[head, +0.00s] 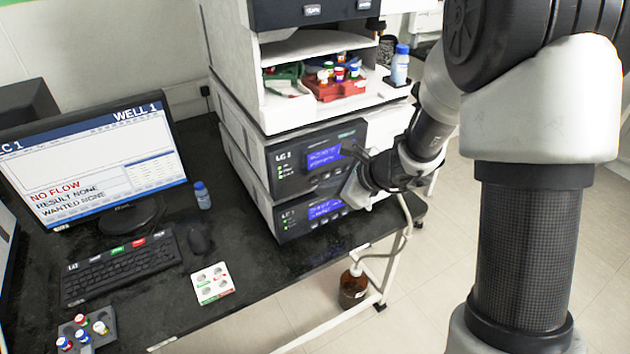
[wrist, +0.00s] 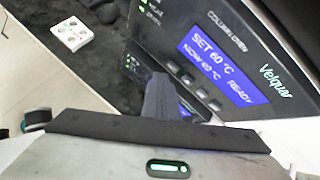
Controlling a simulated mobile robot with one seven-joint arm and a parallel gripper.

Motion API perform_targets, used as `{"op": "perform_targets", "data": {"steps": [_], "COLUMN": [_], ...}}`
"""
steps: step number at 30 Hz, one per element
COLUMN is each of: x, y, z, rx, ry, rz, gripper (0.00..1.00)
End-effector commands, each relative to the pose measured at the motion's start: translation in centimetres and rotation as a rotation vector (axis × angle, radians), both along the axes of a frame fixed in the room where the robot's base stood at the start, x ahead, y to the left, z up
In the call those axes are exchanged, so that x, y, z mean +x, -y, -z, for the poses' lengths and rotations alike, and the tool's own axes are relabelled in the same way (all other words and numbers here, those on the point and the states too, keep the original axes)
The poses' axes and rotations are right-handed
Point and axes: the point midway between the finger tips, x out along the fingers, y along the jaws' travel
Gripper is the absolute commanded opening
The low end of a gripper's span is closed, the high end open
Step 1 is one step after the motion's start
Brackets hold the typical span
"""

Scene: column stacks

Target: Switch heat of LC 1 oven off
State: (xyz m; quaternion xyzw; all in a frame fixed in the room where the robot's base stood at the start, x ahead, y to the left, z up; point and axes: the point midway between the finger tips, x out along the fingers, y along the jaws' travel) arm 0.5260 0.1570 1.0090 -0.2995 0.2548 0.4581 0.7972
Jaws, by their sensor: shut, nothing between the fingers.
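Two stacked dark oven-like units stand on the bench in the head view, an upper one (head: 292,160) and a lower one (head: 289,218), both with lit blue screens. Their small LC labels are too blurred to tell apart surely. In the wrist view a panel marked column oven (wrist: 232,22) has a screen (wrist: 222,66) reading SET 60 °C, NOW 60 °C, READY, with a row of buttons (wrist: 188,80) along its edge. My gripper (wrist: 158,82) is shut and empty, its tip close to the button row; contact cannot be told. It shows at the unit fronts in the head view (head: 352,186).
A monitor (head: 90,165) shows WELL 1 and NO FLOW. A brown bottle (head: 353,286) stands below the bench.

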Motion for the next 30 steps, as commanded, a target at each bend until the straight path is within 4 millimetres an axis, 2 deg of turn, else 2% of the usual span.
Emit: {"op": "perform_targets", "data": {"steps": [30], "x": [0.70], "y": [-0.50], "z": [0.01], "rx": [0.000], "ry": [-0.001], "rz": [-0.001], "gripper": [0.00]}}
